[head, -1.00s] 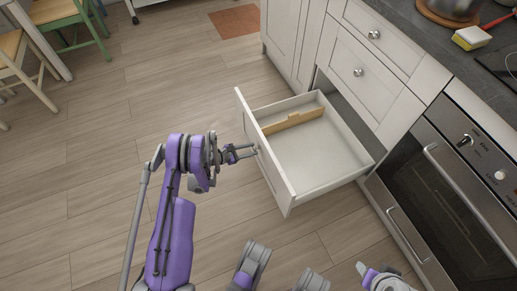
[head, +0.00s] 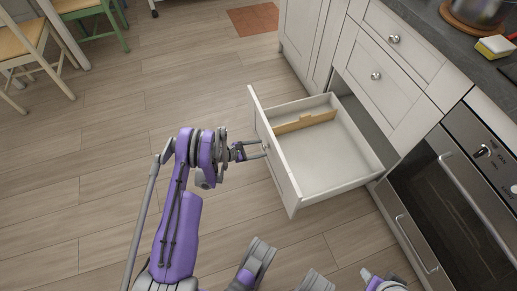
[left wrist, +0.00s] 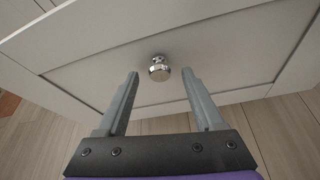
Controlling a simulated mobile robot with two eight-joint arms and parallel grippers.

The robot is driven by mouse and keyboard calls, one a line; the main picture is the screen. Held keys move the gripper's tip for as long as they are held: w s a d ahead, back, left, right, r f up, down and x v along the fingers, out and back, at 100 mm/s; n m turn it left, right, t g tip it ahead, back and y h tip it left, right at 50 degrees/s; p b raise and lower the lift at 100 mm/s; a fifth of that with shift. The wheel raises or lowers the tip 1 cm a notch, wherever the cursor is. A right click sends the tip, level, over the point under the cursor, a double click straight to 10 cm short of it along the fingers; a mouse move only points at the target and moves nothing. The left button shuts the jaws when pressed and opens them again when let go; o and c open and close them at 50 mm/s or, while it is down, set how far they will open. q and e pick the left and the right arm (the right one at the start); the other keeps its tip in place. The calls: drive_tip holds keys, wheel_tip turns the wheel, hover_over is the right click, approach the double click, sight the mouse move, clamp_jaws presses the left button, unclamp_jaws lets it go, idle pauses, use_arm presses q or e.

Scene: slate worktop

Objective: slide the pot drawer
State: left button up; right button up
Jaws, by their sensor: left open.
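The white pot drawer (head: 281,165) stands pulled out from the lower cabinet, its inside showing. It holds a wooden divider (head: 306,122) near its far side and is otherwise bare. My left gripper (head: 265,150) is at the outer side of the drawer front. In the left wrist view the gripper (left wrist: 160,74) is open, with one finger on each side of the round metal knob (left wrist: 159,69). The knob sits at the level of the fingertips or just beyond, with gaps on both sides. My right gripper cannot be made out in the head view.
An oven (head: 450,205) stands to the right of the open drawer. Two closed drawer fronts with knobs (head: 376,76) are above it. A sponge (head: 494,47) lies on the worktop. Chairs (head: 30,60) stand at the far left. The wooden floor (head: 110,150) left of the drawer is clear.

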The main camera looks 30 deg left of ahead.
use_arm(q)
drive_tip(key=p+v, duration=0.2)
drive_tip(key=v, duration=0.8)
drive_tip(key=shift+s+a+r, duration=0.15)
drive_tip(key=shift+s, duration=0.2)
